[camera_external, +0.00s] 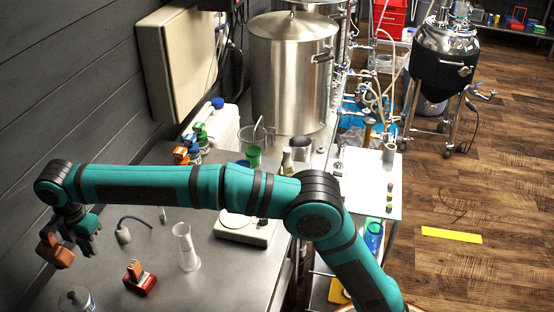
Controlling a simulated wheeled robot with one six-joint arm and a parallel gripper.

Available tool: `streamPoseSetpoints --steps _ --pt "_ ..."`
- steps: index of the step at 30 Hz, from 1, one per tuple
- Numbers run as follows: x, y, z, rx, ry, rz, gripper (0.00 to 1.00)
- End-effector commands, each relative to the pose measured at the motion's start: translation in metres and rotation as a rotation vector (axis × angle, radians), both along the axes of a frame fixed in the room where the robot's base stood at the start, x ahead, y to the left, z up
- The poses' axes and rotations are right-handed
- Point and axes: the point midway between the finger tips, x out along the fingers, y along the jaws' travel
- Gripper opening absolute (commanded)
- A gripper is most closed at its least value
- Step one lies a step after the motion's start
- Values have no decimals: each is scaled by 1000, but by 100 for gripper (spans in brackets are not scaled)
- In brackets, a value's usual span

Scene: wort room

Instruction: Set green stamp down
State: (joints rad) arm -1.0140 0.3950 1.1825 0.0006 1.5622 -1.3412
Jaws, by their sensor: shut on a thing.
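My gripper (80,243) is at the left end of my arm, above the left part of the steel bench (195,250). It is shut on an orange-brown block (55,252), which sticks out to the left of the fingers. I cannot make out a green stamp face on this block. A teal-green patch shows by the fingers, but I cannot tell if it belongs to the block or to my wrist. The block appears held above the bench; the gap is hard to judge.
A red-based item with an orange-brown top (140,279), a clear cylinder (186,248), a grey probe (123,235) and a lidded jar (76,299) stand near the gripper. A white scale (244,230) is farther right. Orange- and green-topped items (187,152) stand at the back.

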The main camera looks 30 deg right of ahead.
Motion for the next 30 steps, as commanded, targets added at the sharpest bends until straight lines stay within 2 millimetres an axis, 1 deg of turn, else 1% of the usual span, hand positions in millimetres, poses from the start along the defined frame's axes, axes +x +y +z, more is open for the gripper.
streamPoseSetpoints --steps 3,6,9,16,22,24,30 --pt "0 -1 -22 -4 2 0 0" --pt "0 -1 -38 -3 1 0 0" --pt "0 -1 -49 -2 1 0 0" --pt "0 -1 -64 -3 1 0 0" --pt "0 -1 -89 -3 1 0 0" --pt "0 -1 -92 -1 1 0 0" --pt "0 0 -92 -1 1 0 0"
